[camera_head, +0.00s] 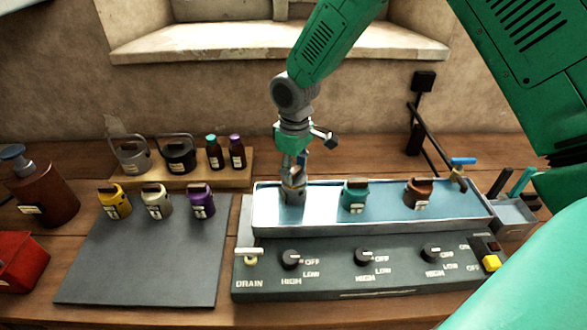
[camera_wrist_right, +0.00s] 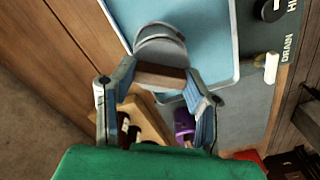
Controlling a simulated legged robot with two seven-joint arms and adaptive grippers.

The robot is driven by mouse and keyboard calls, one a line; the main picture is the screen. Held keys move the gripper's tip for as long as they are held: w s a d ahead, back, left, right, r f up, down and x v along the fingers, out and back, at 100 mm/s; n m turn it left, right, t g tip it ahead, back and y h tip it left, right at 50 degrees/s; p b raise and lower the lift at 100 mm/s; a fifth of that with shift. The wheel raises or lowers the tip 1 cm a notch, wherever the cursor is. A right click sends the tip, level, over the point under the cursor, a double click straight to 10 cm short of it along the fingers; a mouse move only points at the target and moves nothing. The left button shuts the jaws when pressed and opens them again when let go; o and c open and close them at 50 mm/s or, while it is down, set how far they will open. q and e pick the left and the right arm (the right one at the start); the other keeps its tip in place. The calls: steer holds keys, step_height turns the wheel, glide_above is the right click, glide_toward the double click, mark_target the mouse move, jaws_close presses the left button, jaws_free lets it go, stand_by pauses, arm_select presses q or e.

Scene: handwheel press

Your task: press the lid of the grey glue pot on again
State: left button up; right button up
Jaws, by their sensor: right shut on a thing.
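The grey glue pot (camera_head: 292,196) stands at the left end of the blue-lined bath (camera_head: 325,222). Its grey lid shows in the right wrist view (camera_wrist_right: 160,50), with a brown bar handle (camera_wrist_right: 160,76) across it. My right gripper (camera_head: 294,178) points down over the pot, and its fingers close on the two ends of that handle. The fingers partly hide the pot's top in the head view, so I cannot tell whether the lid sits fully down. My left gripper is not in view.
A teal pot (camera_head: 356,195) and a brown pot (camera_head: 419,192) stand farther right in the bath. Yellow (camera_head: 114,203), cream (camera_head: 157,203) and purple (camera_head: 201,203) pots stand on the dark mat (camera_head: 140,262). Knobs (camera_head: 291,260) line the front panel. Kettles and bottles stand on a board behind.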

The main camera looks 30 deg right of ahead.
stand_by(0.4)
steer(key=o, duration=1.2)
steer(key=o, duration=0.5)
steer(key=shift+r+p, duration=1.15)
steer(key=shift+r, duration=2.35)
